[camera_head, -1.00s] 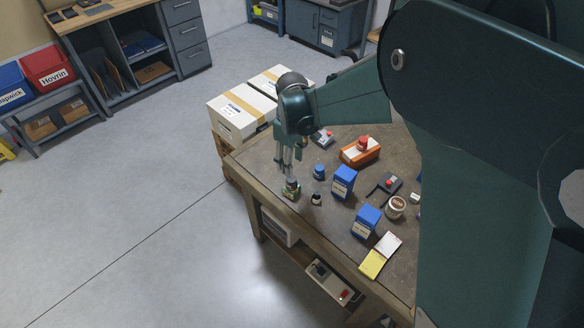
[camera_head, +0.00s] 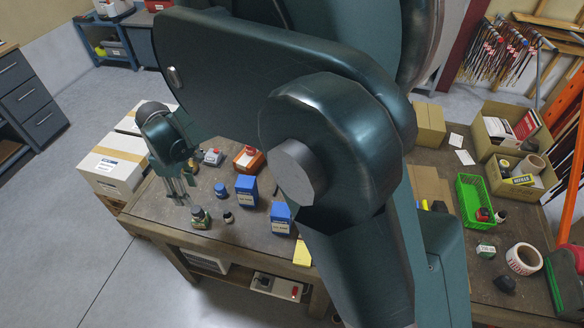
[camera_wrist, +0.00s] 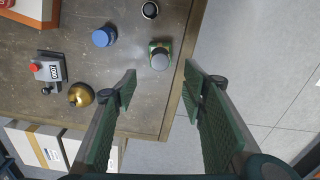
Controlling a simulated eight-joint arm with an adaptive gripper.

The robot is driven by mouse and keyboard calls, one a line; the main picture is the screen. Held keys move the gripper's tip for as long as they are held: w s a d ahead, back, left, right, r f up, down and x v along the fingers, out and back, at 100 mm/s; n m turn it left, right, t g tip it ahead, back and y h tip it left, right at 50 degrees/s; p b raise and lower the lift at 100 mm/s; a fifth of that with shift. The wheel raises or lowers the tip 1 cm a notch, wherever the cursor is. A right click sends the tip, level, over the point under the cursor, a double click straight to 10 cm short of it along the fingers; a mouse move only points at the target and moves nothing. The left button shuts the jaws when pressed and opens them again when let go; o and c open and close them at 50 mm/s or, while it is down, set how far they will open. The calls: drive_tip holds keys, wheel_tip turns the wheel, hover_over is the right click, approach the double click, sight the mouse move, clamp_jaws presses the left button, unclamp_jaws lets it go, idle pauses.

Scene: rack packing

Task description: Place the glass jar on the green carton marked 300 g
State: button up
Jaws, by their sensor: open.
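The glass jar, with a grey round top (camera_head: 197,211), stands on a small green carton (camera_head: 202,224) near the table's front left edge. In the wrist view the jar's grey top (camera_wrist: 160,61) covers most of the carton, and green edges of the carton (camera_wrist: 153,44) show around it. The carton's marking is not readable. My gripper (camera_head: 178,201) is open and empty, above the table to the left of the jar and apart from it. In the wrist view its spread fingers (camera_wrist: 161,80) point towards the table edge, with the jar beyond their tips.
A blue jar (camera_head: 221,190), a small dark-lidded bottle (camera_head: 228,217) and blue cartons (camera_head: 246,190) stand close by to the right. A brass object (camera_wrist: 81,95) and a grey device (camera_wrist: 48,68) also lie on the table. White boxes (camera_head: 113,164) stand beyond its left end.

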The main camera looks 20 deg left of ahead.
drive_tip(key=w+d+r+m+t+y, duration=0.1)
drive_tip(key=w+d+r+m, duration=0.4)
drive_tip(key=d, duration=0.6)
drive_tip(key=w+d+r+m+t, duration=0.1)
drive_tip(key=w+d+r, duration=0.2)
drive_tip(key=d+r, duration=0.6)
drive_tip(key=w+d+r+m+y, duration=0.15)
drive_tip(key=w+d+r, duration=0.25)
drive_tip(key=d, duration=1)
drive_tip(key=s+d+r+m+t, duration=0.1)
drive_tip(key=s+d+m, duration=0.3)
drive_tip(key=d, duration=0.8)
drive_tip(key=s+d+r+m+t+h, duration=0.1)
drive_tip(key=s+d+m, duration=0.3)
drive_tip(key=d, duration=0.8)
drive_tip(key=s+d+r+m+t+h, duration=0.1)
drive_tip(key=s+d+m+t, duration=0.2)
drive_tip(key=d, duration=0.9)
drive_tip(key=s+m, duration=0.1)
drive_tip(key=s, duration=0.2)
drive_tip(key=shift+s+d, duration=0.15)
drive_tip(key=shift+h, duration=0.25)
wheel_tip(320, 180, down, 19)
drive_tip(key=b, duration=1.9)
drive_tip(key=shift+f, duration=0.15)
